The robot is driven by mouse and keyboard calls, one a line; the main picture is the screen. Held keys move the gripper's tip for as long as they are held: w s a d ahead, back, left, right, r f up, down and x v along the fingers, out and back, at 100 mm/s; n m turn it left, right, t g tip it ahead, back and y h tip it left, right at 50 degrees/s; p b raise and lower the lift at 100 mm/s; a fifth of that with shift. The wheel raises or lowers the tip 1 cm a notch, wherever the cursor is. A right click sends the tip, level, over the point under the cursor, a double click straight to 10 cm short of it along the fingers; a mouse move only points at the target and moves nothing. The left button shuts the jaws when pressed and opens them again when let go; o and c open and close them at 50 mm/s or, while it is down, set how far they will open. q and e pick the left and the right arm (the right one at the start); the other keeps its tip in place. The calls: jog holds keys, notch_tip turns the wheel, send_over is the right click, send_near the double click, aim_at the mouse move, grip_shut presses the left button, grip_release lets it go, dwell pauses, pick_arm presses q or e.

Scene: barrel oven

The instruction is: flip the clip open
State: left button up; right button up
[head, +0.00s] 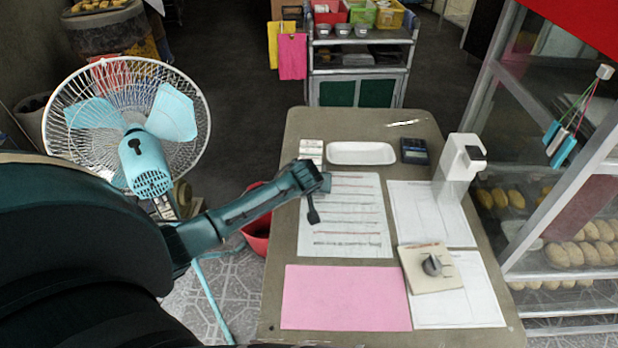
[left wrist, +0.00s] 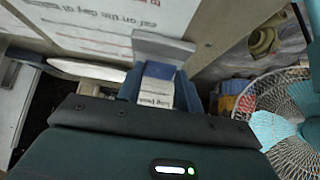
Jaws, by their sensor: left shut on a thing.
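My left gripper (head: 318,184) is over the upper left edge of a printed sheet (head: 345,222) on the table. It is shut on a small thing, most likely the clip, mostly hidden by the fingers. A dark, narrow piece with a rounded end (head: 313,213) hangs below the gripper over the sheet; I cannot tell if it is part of the clip or of a finger. My right gripper is not in view.
On the table (head: 300,250) are a white printed box (head: 311,150), a white tray (head: 361,153), a calculator (head: 414,151), a white stand (head: 458,160), pink paper (head: 345,298) and a knobbed board (head: 432,268). A fan (head: 150,165) stands left; a bread rack is right.

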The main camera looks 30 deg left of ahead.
pick_arm(q)
jog(key=shift+s+d+f+t+y+b, duration=0.25)
jog(key=shift+s+f+t+y+b, duration=0.15)
jog(key=shift+f+t+b, duration=0.3)
jog(key=shift+s+t+y+b, duration=0.1)
jog(key=shift+t+y+b, duration=0.2)
jog(key=shift+t+b, duration=0.2)
jog(key=shift+r, duration=0.1)
jog(key=o, duration=1)
jog(key=p+v, duration=0.1)
jog(key=v, duration=1.2)
jog(key=shift+s+d, duration=0.1)
